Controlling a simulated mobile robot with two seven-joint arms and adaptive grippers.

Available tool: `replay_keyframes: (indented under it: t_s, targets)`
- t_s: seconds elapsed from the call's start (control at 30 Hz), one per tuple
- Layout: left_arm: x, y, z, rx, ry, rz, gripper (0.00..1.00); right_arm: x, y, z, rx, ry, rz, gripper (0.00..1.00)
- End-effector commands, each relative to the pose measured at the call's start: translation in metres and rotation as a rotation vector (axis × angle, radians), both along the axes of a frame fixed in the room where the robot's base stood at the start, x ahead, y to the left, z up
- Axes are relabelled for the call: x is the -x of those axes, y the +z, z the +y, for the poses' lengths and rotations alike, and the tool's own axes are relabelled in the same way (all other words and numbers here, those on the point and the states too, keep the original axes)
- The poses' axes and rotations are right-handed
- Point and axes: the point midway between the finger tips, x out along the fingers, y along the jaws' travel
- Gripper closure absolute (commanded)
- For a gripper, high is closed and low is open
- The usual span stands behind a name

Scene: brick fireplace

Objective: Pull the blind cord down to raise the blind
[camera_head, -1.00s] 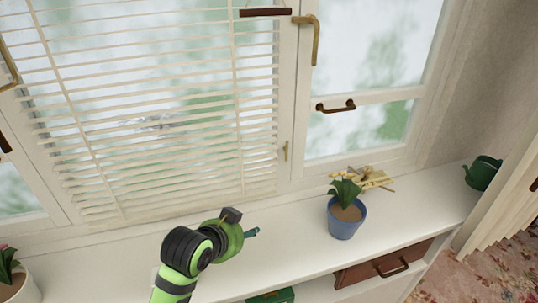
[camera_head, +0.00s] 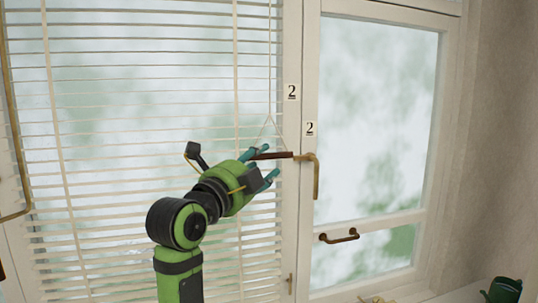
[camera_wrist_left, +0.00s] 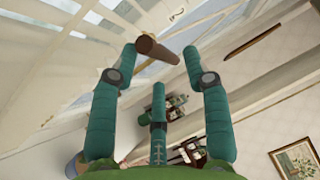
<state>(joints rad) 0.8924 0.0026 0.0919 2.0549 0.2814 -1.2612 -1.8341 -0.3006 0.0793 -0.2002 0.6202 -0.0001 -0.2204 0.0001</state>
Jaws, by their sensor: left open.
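The white slatted blind (camera_head: 150,125) hangs lowered over the left window in the head view. Its thin pale cord (camera_head: 270,85) runs down the blind's right side and spreads into a triangle above a dark reddish-brown wooden pull bar (camera_head: 278,155). My left gripper (camera_head: 265,165) is open at the left end of this bar, with teal fingers reaching to the right. In the left wrist view the bar (camera_wrist_left: 158,49) lies just beyond and between the spread fingertips (camera_wrist_left: 159,60). Contact cannot be told. My right gripper is not in view.
A brass window handle (camera_head: 316,175) sits just right of the bar on the white window frame (camera_head: 306,60). A second brass handle (camera_head: 340,236) is lower right. A dark green watering can (camera_head: 504,290) shows at the bottom right corner.

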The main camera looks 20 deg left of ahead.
Motion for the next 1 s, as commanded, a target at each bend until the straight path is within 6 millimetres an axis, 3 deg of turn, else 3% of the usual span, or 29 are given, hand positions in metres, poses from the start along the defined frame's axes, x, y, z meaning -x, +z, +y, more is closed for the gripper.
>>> replay_keyframes:
  t_s: [0.23,0.57,0.6,0.7,0.73,1.0]
  targets:
    - [-0.031,0.006,-0.007,0.002,-0.001,0.003,0.53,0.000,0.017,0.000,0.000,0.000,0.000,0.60]
    - [-0.037,0.005,-0.008,0.001,0.000,0.000,0.53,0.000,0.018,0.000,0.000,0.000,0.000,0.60]
    - [-0.037,0.005,-0.008,0.001,0.000,0.000,0.57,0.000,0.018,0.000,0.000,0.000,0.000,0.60]
    - [-0.037,0.005,-0.008,0.001,0.000,0.000,0.97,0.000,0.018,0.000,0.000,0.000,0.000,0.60]
    - [-0.037,0.005,-0.008,0.001,0.000,0.000,1.00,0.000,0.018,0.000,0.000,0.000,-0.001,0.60]
    - [-0.038,0.002,-0.008,0.001,0.000,0.001,1.00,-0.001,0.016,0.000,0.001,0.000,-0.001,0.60]
